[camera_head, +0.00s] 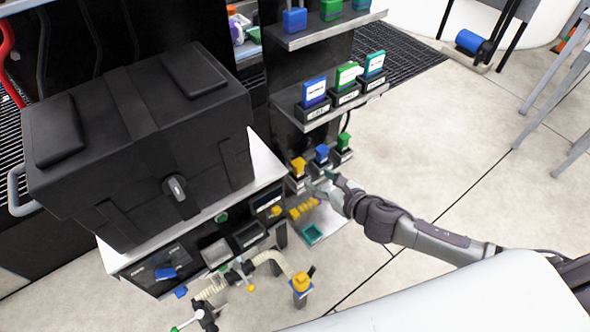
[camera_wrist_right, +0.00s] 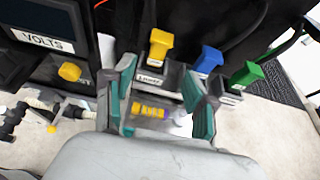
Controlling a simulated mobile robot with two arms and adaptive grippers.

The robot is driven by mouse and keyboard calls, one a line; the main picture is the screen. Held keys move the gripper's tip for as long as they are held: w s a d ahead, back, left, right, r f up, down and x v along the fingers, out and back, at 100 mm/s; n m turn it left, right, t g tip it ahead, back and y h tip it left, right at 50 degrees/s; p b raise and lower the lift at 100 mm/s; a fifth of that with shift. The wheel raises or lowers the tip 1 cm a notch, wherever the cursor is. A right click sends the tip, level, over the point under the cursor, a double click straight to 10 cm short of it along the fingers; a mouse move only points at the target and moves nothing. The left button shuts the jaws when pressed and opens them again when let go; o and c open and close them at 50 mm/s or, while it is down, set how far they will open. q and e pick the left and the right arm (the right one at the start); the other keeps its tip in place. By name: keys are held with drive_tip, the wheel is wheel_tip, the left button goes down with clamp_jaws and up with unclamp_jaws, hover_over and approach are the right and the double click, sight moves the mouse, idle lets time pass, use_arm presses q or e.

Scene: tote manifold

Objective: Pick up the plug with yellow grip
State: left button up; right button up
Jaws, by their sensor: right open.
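The plug with yellow grip (camera_head: 298,165) stands upright in a labelled black holder at the left end of the lowest row on the shelf unit. It also shows in the right wrist view (camera_wrist_right: 159,43), just beyond the fingertips. My right gripper (camera_head: 320,187) is in front of and slightly below the plug. In the right wrist view its two teal-padded fingers (camera_wrist_right: 162,82) are spread, with nothing between them, and the plug appears apart from them. My left gripper is not in view.
A blue plug (camera_head: 322,153) and a green plug (camera_head: 344,142) stand close to the right. Shelves with more coloured blocks rise above. A large black case (camera_head: 130,140) sits on a cabinet to the left. A yellow coiled item (camera_head: 303,208) lies below.

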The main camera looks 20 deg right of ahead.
sight(301, 169)
drive_tip(key=x, duration=0.4)
drive_tip(key=shift+w+a+f, duration=0.1)
drive_tip(key=shift+w, duration=0.15)
drive_tip(key=shift+w+a+f, duration=0.15)
drive_tip(key=shift+w, duration=0.25)
drive_tip(key=x, duration=0.4)
drive_tip(key=shift+w+a, duration=0.3)
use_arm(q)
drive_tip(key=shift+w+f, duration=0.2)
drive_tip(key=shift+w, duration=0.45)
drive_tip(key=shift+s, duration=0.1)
use_arm(e)
drive_tip(key=shift+c, duration=1)
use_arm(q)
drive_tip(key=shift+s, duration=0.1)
use_arm(e)
clamp_jaws()
